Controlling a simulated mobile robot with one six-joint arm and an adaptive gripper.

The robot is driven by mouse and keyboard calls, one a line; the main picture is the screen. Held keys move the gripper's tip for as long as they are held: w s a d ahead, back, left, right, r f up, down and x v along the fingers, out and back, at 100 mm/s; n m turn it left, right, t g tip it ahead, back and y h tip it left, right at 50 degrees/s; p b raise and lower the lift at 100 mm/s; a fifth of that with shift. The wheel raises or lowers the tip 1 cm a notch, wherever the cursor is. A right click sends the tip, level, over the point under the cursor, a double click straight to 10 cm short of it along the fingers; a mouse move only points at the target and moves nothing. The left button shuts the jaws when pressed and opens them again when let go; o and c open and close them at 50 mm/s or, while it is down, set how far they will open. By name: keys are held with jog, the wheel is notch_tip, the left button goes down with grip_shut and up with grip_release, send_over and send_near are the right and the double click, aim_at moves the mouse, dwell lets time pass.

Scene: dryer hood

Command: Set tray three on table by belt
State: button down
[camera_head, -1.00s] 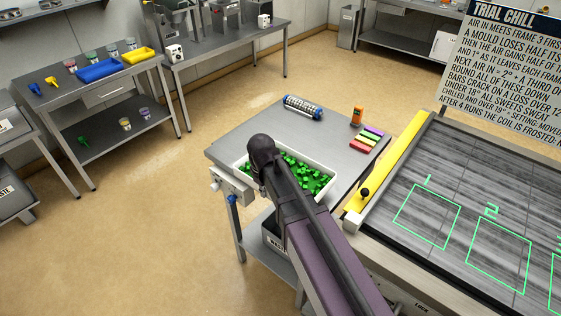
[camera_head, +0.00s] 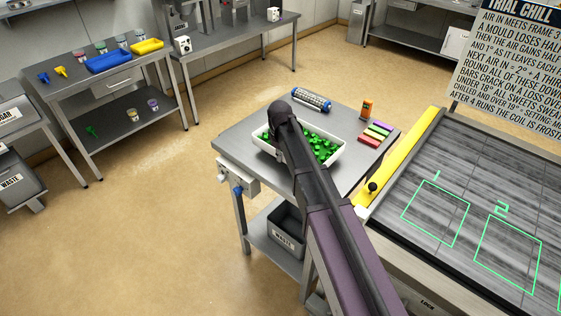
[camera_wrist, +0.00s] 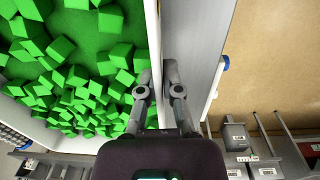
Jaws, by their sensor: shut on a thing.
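A white tray (camera_head: 339,157) full of green cubes (camera_head: 322,147) is over the grey steel table (camera_head: 240,138) beside the belt (camera_head: 440,190). My gripper (camera_wrist: 160,92) is shut on the tray's side wall (camera_wrist: 153,45), one finger inside by the cubes and one outside. The tray looks level; whether its base touches the tabletop I cannot tell. No number shows on the tray.
A blue-ended cylinder (camera_head: 311,99), an orange handheld device (camera_head: 367,109) and colored bars (camera_head: 376,133) stand close behind the tray. The belt's yellow side rail (camera_head: 405,152) and dark knob (camera_head: 372,188) are at right. A waste bin (camera_head: 288,232) is on the lower shelf.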

aim_at(282, 166)
jog(key=shift+w, duration=0.15)
jog(key=shift+w+d, duration=0.1)
jog(key=shift+w, duration=0.5)
jog(key=shift+f+b, duration=1.8)
jog(key=shift+f, duration=0.05)
jog(key=shift+f, duration=0.15)
jog(key=c, duration=0.8)
grip_release()
jog(key=shift+r, duration=0.25)
notch_tip(282, 166, up, 12)
jog(key=p, duration=1.2)
jog(key=shift+s, duration=0.15)
